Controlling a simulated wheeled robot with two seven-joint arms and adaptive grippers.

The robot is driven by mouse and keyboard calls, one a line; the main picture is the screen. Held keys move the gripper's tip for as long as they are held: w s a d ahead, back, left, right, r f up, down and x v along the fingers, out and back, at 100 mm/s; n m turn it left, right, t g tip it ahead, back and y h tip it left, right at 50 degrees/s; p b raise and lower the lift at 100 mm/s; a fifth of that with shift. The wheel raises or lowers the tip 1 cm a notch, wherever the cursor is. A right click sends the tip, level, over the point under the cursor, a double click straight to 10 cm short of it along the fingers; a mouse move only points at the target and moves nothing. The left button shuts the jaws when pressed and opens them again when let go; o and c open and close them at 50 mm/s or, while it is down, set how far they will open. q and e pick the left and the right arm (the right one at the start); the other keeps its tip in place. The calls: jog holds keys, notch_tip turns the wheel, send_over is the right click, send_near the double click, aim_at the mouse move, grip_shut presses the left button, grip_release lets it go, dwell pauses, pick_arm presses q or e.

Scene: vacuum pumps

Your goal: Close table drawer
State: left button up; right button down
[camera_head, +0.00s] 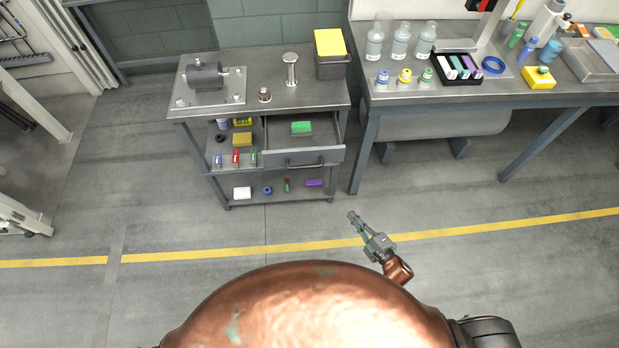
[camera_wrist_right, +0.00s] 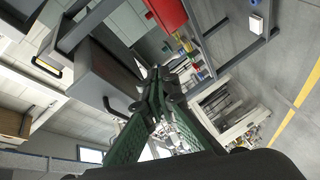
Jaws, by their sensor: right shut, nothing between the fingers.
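The small grey table (camera_head: 270,103) has its drawer (camera_head: 328,150) pulled out on the right side, under the tabletop. A dark bar handle (camera_head: 305,164) is on the drawer front, and a green item (camera_head: 301,127) lies inside. My right gripper (camera_head: 353,216) is in front of and to the right of the drawer, apart from it in the head view. In the wrist view its green-padded fingers (camera_wrist_right: 157,80) meet at the tips and hold nothing. A grey drawer-like box (camera_wrist_right: 105,75) shows beside the fingertips there. My left gripper is not in view.
A workbench (camera_head: 470,93) with bottles and trays stands to the right of the small table. The table's open shelves (camera_head: 268,182) hold several small items on the left and below. The floor (camera_head: 190,220) in front is clear, crossed by a yellow line.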

jog(key=a+r+n+g+y+b, duration=0.1)
jog(key=a+r+n+y, duration=0.3)
jog(key=r, duration=0.3)
jog(key=a+r+n+y, duration=0.3)
jog(key=a+r+n, duration=0.1)
jog(key=r+n, duration=0.25)
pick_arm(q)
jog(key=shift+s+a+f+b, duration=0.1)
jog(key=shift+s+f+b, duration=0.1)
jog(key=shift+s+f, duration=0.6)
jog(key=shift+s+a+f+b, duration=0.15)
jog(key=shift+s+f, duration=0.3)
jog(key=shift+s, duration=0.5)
pick_arm(e)
jog(key=w+d+x, duration=0.1)
jog(key=x, duration=1.1)
jog(key=shift+w+r+m, duration=0.15)
jog(key=shift+w+m, duration=0.2)
jog(key=shift+w, duration=0.3)
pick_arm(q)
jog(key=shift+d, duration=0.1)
pick_arm(e)
jog(key=shift+d, duration=0.1)
